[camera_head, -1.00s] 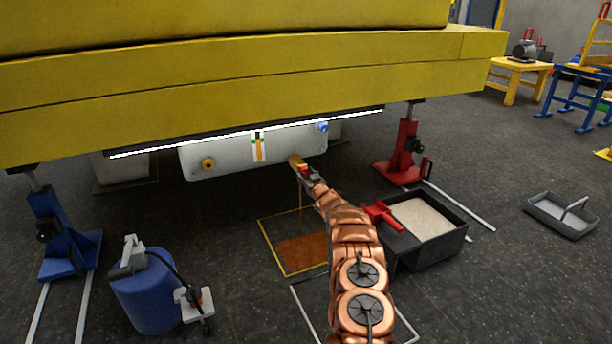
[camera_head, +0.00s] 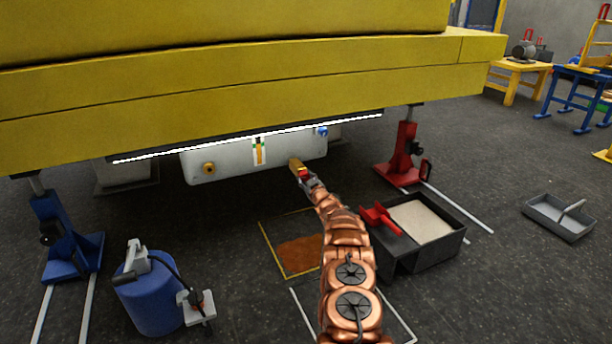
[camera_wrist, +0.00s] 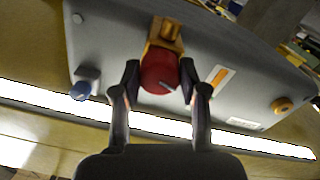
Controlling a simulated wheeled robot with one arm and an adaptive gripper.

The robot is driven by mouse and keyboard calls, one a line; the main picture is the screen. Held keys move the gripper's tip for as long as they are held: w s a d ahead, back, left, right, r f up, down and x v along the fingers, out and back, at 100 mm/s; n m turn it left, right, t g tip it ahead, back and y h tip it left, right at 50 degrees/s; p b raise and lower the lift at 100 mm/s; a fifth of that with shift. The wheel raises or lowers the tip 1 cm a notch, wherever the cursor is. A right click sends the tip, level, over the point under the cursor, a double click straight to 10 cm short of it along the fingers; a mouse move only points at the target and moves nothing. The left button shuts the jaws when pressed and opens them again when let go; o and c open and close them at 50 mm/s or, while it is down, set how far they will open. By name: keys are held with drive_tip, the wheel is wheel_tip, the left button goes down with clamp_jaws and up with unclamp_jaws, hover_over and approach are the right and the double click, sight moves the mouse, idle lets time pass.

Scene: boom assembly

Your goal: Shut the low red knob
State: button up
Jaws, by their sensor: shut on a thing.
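The red knob (camera_wrist: 160,68) sits on a brass valve (camera_wrist: 165,36) at the lower part of the grey tank (camera_wrist: 225,62). In the wrist view, my gripper (camera_wrist: 160,84) has one finger on each side of the knob and is shut on it. A pale pointer mark shows on the knob's face. In the head view, my gripper (camera_head: 307,178) is at the valve on the tank's right part, and the red knob (camera_head: 304,172) is partly hidden. No stream shows below the valve now.
A brown puddle (camera_head: 300,257) lies in a yellow-framed floor area below. A sand box (camera_head: 425,222) with a red scoop stands close right of my arm. Red (camera_head: 403,160) and blue (camera_head: 65,240) stands hold the yellow boom (camera_head: 250,100) low overhead. A blue canister (camera_head: 150,300) stands left.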

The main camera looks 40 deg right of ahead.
drive_tip(key=shift+r+n+p, duration=0.25)
drive_tip(key=shift+n+p, duration=0.15)
drive_tip(key=shift+n, duration=0.2)
drive_tip(key=shift+w+n+p, duration=0.1)
drive_tip(key=shift+n+p, duration=0.65)
drive_tip(key=shift+n, duration=0.15)
drive_tip(key=shift+n+p, duration=0.3)
drive_tip(key=shift+n, duration=0.2)
drive_tip(key=shift+n+p, duration=0.4)
drive_tip(key=shift+n, duration=0.5)
drive_tip(key=shift+a+f+n, duration=0.1)
drive_tip(key=shift+f+n, duration=0.15)
drive_tip(key=shift+n, duration=0.25)
drive_tip(key=n, duration=0.3)
drive_tip(key=shift+b, duration=0.4)
drive_tip(key=shift+n+b, duration=0.55)
drive_tip(key=shift+n, duration=0.65)
drive_tip(key=shift+t, duration=0.3)
